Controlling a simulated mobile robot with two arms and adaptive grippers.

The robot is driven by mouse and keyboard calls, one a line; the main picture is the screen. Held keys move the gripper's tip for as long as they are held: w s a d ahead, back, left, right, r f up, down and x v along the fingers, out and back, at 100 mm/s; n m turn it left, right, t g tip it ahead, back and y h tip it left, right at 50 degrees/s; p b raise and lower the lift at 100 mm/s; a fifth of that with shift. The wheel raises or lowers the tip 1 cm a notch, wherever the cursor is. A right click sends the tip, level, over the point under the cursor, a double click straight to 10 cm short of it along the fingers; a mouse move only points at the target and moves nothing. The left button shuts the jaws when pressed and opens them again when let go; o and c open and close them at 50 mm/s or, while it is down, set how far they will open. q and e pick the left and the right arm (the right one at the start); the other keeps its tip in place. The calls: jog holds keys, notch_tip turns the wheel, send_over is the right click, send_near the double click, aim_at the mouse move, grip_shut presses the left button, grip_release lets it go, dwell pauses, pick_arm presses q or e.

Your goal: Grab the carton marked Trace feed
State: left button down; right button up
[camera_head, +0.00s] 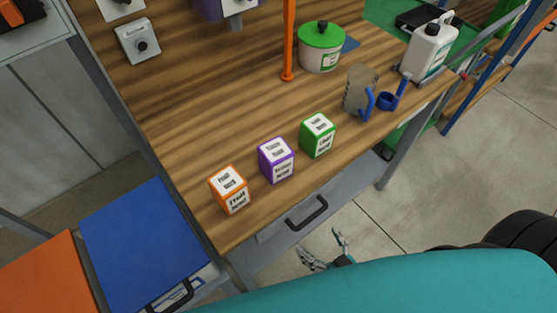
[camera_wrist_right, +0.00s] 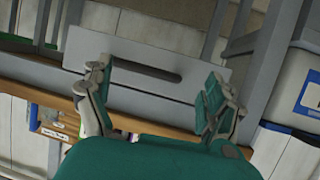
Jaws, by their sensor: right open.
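Three small cartons stand upright in a slanting row along the front of the wooden bench: an orange one (camera_head: 229,189), a purple one (camera_head: 276,160) and a green one (camera_head: 318,135). The orange label seems to read Fruit something. The purple and green labels are too small to read surely, so I cannot tell for certain which is Trace feed. My right gripper (camera_head: 323,246) is open and empty in front of the bench, beyond its front edge and apart from the cartons. In the right wrist view its fingers (camera_wrist_right: 155,88) are spread. My left gripper is out of view.
The wooden bench (camera_head: 190,110) also holds a clear jug (camera_head: 358,92), a blue scoop (camera_head: 388,101), a green-lidded tub (camera_head: 321,47), a white jerrycan (camera_head: 428,48) and an orange post (camera_head: 289,40). A drawer handle (camera_head: 308,214) juts out below the front edge. Blue (camera_head: 145,235) and orange boxes stand left.

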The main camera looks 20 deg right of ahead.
aim_at(283, 168)
notch_tip(283, 168, up, 18)
jog(key=w+a+t+y, duration=0.2)
jog(key=t, duration=0.2)
jog(key=x, duration=0.3)
jog(key=p+x, duration=0.1)
jog(key=x, duration=0.3)
jog(key=p+x, duration=0.1)
jog(key=x, duration=0.3)
jog(key=shift+w+d+r, duration=0.1)
jog(key=shift+d, duration=0.2)
jog(key=p+x, duration=0.1)
jog(key=x, duration=0.4)
jog(key=shift+w+a+p, duration=0.15)
jog(key=shift+a+p, duration=0.15)
jog(key=shift+p, duration=0.1)
jog(key=shift+w+f, duration=0.3)
jog(key=shift+s, duration=0.1)
jog(key=shift+c, duration=0.3)
jog(key=shift+c, duration=1.1)
jog(key=c, duration=1.1)
jog(key=shift+r, duration=0.1)
jog(key=shift+c, duration=0.6)
